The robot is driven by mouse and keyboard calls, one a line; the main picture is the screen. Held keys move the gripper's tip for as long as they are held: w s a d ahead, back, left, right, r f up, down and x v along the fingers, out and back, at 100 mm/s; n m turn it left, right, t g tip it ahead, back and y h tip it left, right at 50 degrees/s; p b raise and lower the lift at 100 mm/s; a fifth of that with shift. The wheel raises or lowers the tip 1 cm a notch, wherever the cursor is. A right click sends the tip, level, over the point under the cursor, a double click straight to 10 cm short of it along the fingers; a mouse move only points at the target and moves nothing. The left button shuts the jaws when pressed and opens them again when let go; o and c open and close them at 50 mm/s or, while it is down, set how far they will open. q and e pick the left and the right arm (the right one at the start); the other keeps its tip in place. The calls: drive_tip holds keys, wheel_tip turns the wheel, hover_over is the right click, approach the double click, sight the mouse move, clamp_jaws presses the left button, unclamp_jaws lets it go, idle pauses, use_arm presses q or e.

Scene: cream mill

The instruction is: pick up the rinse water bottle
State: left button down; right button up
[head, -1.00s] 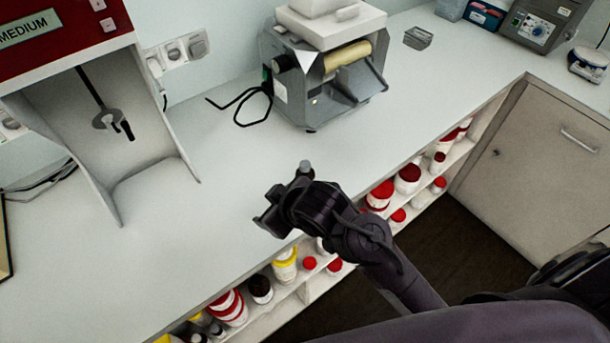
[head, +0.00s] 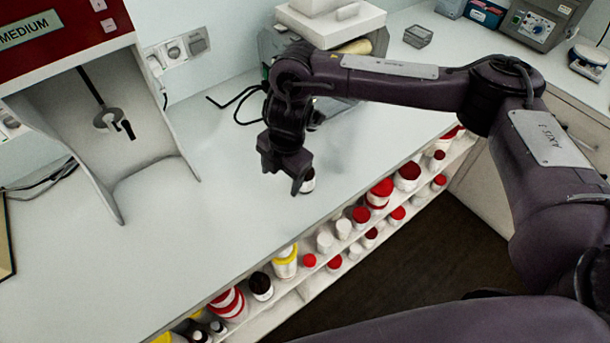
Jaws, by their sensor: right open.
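My right gripper (head: 284,172) is over the white counter, pointing down, with its jaws open. A small bottle-like thing (head: 309,183), white with a dark part, shows just right of one fingertip. Most of it is hidden behind the gripper. It may be the rinse water bottle, but I cannot read a label. I cannot tell whether the gripper touches it. My left gripper is out of view.
A grey machine with a roller (head: 355,47) stands at the back, partly behind my right arm. A red-topped cabinet (head: 80,60) is at left. Several jars with red, yellow and dark lids fill shelves (head: 310,285) below the counter edge. The counter's left middle (head: 190,235) is clear.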

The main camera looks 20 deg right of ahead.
drive_tip(key=shift+m+g+h, duration=0.3)
drive_tip(key=shift+m+h, duration=0.3)
drive_tip(key=shift+h, duration=0.2)
drive_tip(key=d+r, duration=0.1)
drive_tip(key=d, duration=0.1)
drive_tip(key=w+d+r, duration=0.1)
drive_tip(key=d, duration=0.1)
drive_tip(key=d+r, duration=0.1)
drive_tip(key=d, duration=0.1)
drive_tip(key=shift+w+d, duration=0.25)
drive_tip(key=shift+d, duration=0.15)
drive_tip(key=shift+f, duration=1.2)
drive_tip(key=shift+w+a+f+p, duration=0.1)
drive_tip(key=shift+w+f+p, duration=0.05)
drive_tip(key=shift+f+p, duration=0.2)
wheel_tip(320, 180, down, 4)
drive_tip(key=shift+w+a+r+p, duration=0.15)
drive_tip(key=shift+r+p, duration=0.05)
drive_tip(key=shift+p, duration=0.65)
drive_tip(key=shift+f, duration=0.45)
drive_tip(key=shift+w, duration=0.1)
drive_tip(key=c, duration=1.1)
drive_tip(key=shift+r, duration=0.15)
